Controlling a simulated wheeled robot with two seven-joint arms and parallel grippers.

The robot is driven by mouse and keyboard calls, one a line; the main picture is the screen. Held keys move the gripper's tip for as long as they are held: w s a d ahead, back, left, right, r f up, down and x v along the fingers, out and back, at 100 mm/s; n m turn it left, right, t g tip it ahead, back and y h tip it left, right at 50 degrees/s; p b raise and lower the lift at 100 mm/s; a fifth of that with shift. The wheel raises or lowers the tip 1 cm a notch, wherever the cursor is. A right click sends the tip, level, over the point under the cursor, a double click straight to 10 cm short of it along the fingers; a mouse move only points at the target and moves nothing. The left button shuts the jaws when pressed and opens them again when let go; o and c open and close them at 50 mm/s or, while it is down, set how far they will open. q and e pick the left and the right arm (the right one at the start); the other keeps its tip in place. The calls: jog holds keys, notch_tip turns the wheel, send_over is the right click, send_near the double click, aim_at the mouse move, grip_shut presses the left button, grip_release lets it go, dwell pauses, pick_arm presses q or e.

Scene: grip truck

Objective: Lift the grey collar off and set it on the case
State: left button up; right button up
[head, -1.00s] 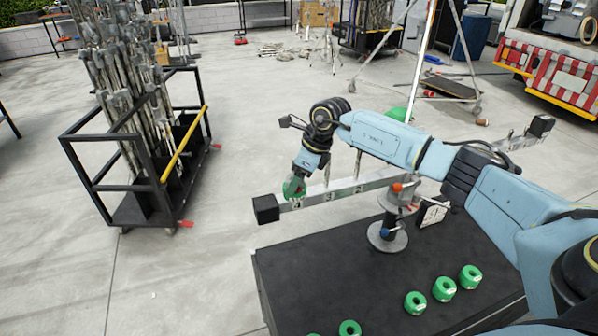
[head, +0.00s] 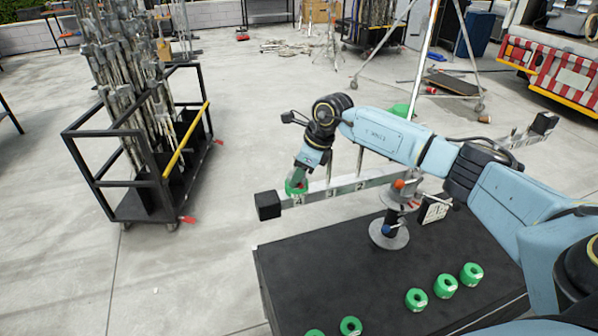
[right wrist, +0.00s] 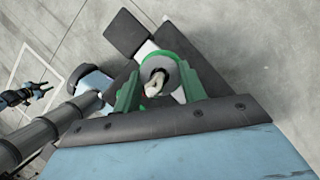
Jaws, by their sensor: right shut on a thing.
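My right gripper (head: 296,186) has green fingers and is at the left end of the pale numbered beam (head: 345,187), at the mark 4. In the right wrist view the fingers (right wrist: 158,85) are shut on the grey collar (right wrist: 160,66), a round ring with a pale peg tip showing in its hole. The collar still appears to be around the peg. In the head view the fingers mostly hide it. The black case (head: 305,275) is below and to the right of the gripper.
Several green ring weights (head: 445,286) lie along the case's front. The beam's stand has a round grey base (head: 389,233) on the case. A black block (head: 268,205) caps the beam's left end. A pole cart (head: 137,180) stands to the left. The case's left top is bare.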

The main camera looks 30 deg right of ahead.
jog(key=shift+r+p, duration=0.8)
jog(key=shift+r, duration=0.45)
jog(key=shift+r+p, duration=1.6)
jog(key=shift+r, duration=0.95)
notch_tip(320, 180, up, 13)
jog(key=p, duration=0.7)
jog(key=shift+r, duration=0.2)
dwell(0.4)
